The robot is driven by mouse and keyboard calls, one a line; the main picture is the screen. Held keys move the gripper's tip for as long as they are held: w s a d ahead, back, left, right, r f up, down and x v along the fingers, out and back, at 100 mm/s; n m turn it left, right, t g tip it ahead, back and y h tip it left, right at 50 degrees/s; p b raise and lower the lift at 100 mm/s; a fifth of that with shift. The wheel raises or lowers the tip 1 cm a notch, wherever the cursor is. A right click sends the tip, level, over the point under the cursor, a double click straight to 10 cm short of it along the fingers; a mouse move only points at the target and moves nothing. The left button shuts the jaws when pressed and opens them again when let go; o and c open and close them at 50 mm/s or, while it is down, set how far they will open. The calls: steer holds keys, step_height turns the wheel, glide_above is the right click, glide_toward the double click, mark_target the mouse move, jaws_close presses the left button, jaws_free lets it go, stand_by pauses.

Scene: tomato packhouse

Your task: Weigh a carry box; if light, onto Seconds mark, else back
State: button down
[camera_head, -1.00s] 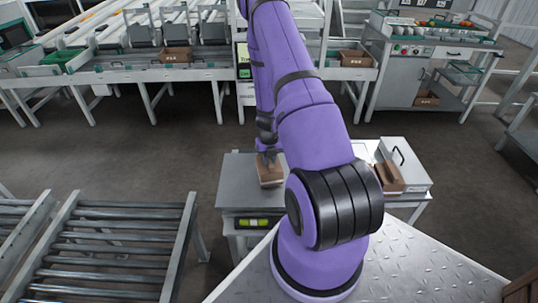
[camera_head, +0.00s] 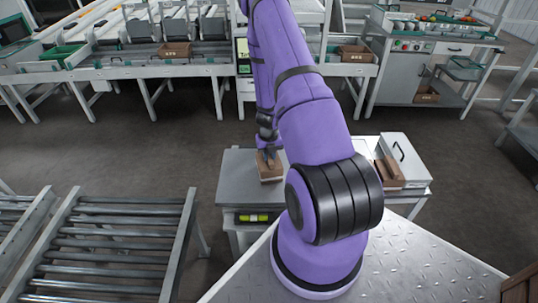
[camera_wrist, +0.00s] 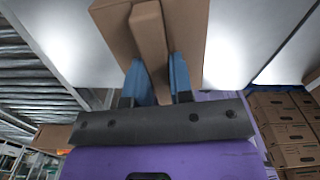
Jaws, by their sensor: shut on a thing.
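A small brown carry box (camera_head: 270,174) is at the right part of the grey scale plate (camera_head: 236,183); I cannot tell whether it touches the plate or hangs just above it. My gripper (camera_head: 267,154) comes down on it from above. In the wrist view the blue fingers of my gripper (camera_wrist: 153,78) are shut on the box's raised middle handle, and the brown box (camera_wrist: 115,25) fills the top middle. The scale's green-yellow display (camera_head: 253,218) is lit on its front, too small to read. I cannot make out a Seconds mark.
Right of the scale, a side table (camera_head: 415,199) carries brown cartons (camera_head: 389,176) and a white case with a handle (camera_head: 406,160), partly behind my arm. A roller conveyor (camera_head: 115,249) stands at the left. A sorting line (camera_head: 170,72) runs along the back, with open floor before it.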

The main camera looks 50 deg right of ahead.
steer(key=shift+f, duration=0.1)
steer(key=c, duration=0.9)
jaws_free()
steer(key=c, duration=0.3)
steer(key=shift+c, duration=0.2)
steer(key=shift+r, duration=3.5)
